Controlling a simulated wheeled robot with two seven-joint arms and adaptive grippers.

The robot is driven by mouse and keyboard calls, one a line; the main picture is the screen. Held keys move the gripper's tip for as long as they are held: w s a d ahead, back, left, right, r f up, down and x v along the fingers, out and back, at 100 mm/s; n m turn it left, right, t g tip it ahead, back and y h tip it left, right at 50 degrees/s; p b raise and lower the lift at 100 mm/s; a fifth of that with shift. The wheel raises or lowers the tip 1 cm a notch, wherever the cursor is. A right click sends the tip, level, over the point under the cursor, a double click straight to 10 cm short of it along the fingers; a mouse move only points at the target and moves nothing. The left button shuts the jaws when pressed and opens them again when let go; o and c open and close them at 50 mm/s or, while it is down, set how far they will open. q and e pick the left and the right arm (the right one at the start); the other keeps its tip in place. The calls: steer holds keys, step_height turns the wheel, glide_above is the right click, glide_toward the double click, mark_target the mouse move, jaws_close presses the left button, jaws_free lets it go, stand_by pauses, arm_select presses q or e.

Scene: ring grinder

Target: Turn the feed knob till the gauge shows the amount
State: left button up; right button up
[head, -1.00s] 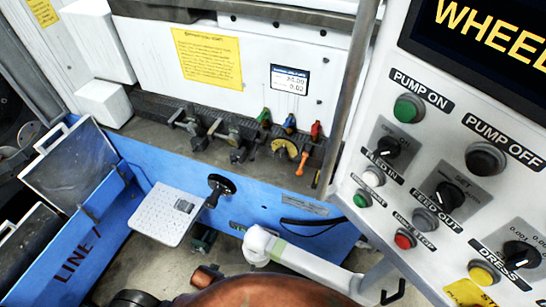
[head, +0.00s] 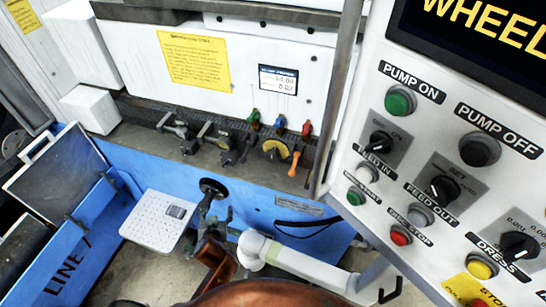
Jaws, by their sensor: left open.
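A black round hand knob (head: 213,188) on a short stem stands at the front of the blue machine bed; I take it for the feed knob. My left gripper (head: 215,216) is just below the knob, open, with its dark fingers pointing up toward it. I cannot tell whether a finger touches the stem. A small display (head: 278,79) with two rows of figures is on the white machine front; I take it for the gauge. Its figures are too small to read surely. My right gripper is not in view.
A control panel (head: 463,199) with buttons and selector knobs fills the right side. A pale jointed tube (head: 300,262) lies right of my gripper. Several clamps (head: 225,140) line the dark rail behind.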

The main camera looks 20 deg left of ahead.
arm_select(q)
steer(key=w+d+r+t+h, duration=0.1)
steer(key=w+d+r+t, duration=0.4)
steer(key=w+d+r, duration=0.4)
steer(key=m+t+h, duration=0.2)
steer(key=t+h, duration=0.1)
steer(key=h, duration=0.1)
glide_toward(272, 159)
steer(key=w, duration=0.4)
steer(key=shift+r, duration=0.25)
steer(key=w, duration=0.6)
steer(key=shift+d, duration=0.1)
steer(key=shift+w, duration=0.65)
steer(key=shift+c, duration=0.2)
steer(key=c, duration=1.1)
